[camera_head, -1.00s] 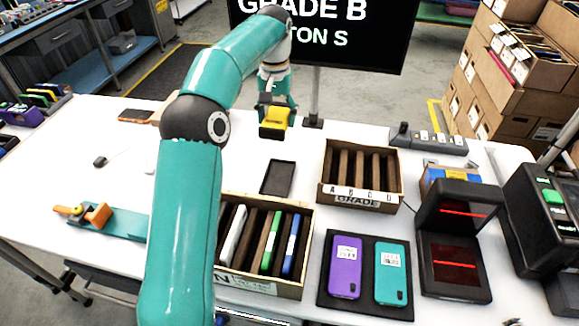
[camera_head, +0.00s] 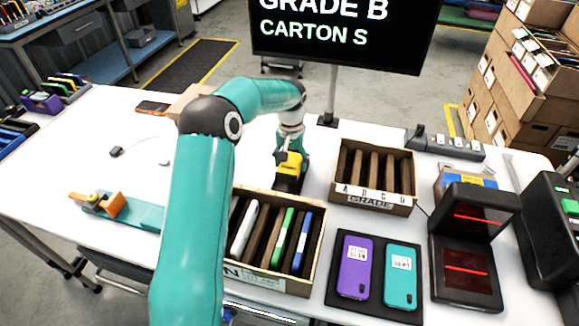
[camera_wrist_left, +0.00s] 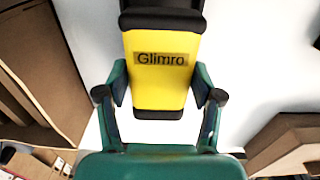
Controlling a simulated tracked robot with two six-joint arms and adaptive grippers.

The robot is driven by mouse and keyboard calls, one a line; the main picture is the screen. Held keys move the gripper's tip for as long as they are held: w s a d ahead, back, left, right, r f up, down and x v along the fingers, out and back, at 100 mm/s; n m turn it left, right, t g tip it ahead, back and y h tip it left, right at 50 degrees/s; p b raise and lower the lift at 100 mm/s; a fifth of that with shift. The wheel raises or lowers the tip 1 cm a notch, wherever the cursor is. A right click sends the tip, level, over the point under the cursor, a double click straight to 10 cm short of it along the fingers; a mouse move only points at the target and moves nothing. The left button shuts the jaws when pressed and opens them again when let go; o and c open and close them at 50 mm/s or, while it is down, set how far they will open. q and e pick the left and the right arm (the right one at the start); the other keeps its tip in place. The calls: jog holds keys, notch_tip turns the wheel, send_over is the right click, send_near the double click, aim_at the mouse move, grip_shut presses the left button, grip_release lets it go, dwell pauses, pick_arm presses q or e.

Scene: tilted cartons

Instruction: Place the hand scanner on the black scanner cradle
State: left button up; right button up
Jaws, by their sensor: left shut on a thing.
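The hand scanner (camera_head: 290,168) is yellow and black. My right gripper is not in view.
A carton (camera_head: 265,283) with phones in slots stands in front of the scanner. A carton marked GRADE (camera_head: 372,203) stands to its right. A black mat (camera_head: 375,270) holds a purple and a teal phone. The monitor post (camera_head: 332,95) rises behind.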

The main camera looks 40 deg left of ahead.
aim_at(291, 161)
pick_arm(q)
jog(key=shift+f, duration=1.4)
jog(key=o, duration=1)
jog(key=shift+f, duration=0.1)
notch_tip(291, 161, up, 12)
jog(key=shift+r+b, duration=0.15)
jog(key=shift+b, duration=0.2)
